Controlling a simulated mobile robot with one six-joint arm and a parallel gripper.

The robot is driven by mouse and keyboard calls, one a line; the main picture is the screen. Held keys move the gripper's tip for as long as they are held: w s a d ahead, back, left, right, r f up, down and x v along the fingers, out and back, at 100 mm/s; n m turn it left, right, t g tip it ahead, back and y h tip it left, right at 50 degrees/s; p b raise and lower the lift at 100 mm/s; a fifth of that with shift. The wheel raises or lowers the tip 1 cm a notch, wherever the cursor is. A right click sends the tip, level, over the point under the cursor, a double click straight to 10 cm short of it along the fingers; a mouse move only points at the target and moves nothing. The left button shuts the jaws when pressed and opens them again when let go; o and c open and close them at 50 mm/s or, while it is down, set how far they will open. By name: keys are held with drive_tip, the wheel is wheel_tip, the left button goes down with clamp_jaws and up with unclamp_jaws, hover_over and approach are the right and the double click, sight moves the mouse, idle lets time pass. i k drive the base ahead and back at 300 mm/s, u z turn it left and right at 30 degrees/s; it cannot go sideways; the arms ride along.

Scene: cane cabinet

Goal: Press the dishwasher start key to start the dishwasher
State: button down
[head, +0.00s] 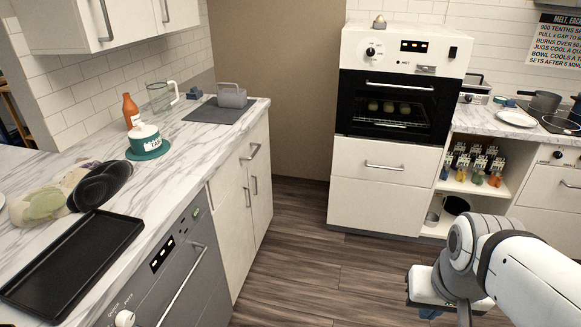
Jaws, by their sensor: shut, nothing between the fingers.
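The dishwasher (200,275) is built in under the left counter, with a grey front. Its top panel carries a dark display (162,252), a pale round knob (125,318) at the lower left and small keys (183,232) right of the display. A small green mark (196,211) sits at the panel's far end. Key labels are too small to read. A long bar handle (183,285) runs below the panel, and the door looks shut. My gripper (430,313) is at the lower right, pointing down over the floor, shut and well apart from the dishwasher.
White cabinets (240,210) adjoin the dishwasher. An oven (395,105) stands at the back. Wooden floor (300,275) is clear between my arm and the dishwasher.

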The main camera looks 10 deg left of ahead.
sight(195, 211)
drive_tip(key=z, duration=1.45)
drive_tip(key=k, duration=1.3)
drive_tip(key=u, duration=1.75)
drive_tip(key=i, duration=1)
